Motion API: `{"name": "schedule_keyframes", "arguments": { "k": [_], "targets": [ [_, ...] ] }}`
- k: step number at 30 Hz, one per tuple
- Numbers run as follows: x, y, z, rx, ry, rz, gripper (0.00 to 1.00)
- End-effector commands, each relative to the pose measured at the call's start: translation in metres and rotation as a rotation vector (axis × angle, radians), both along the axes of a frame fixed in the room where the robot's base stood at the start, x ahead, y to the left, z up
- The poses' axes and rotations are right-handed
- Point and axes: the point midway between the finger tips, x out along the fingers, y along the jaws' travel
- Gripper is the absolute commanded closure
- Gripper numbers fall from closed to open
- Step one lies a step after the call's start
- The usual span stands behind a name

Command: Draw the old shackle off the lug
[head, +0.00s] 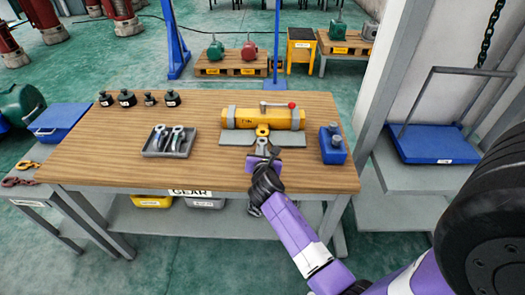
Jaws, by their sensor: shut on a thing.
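The yellow hoist cylinder (266,118) lies across a grey support on the bench. A yellow lug (262,131) sticks out from its near side. The old shackle (262,145), grey, sits at the lug on the near side; whether it is still around the lug is too small to tell. My gripper (267,157) reaches in from the front right and is shut on the old shackle at its near end. My gripper and wrist hide part of the near end of the shackle.
A grey tray (149,153) with shackles stands to the left. A blue block (333,155) stands close on the right. Several black weights (127,98) stand at the back left. The bench's left front (110,175) is clear.

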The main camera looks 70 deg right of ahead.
Motion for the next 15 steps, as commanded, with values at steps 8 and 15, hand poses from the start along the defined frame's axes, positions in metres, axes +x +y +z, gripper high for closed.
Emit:
{"name": "schedule_keyframes", "arguments": {
  "k": [8, 15],
  "targets": [
    [0.0001, 0.0011, -0.0005, 0.001, 0.0, 0.0, 1.0],
    [0.0001, 0.0011, -0.0005, 0.001, 0.0, 0.0, 0.71]
  ]
}}
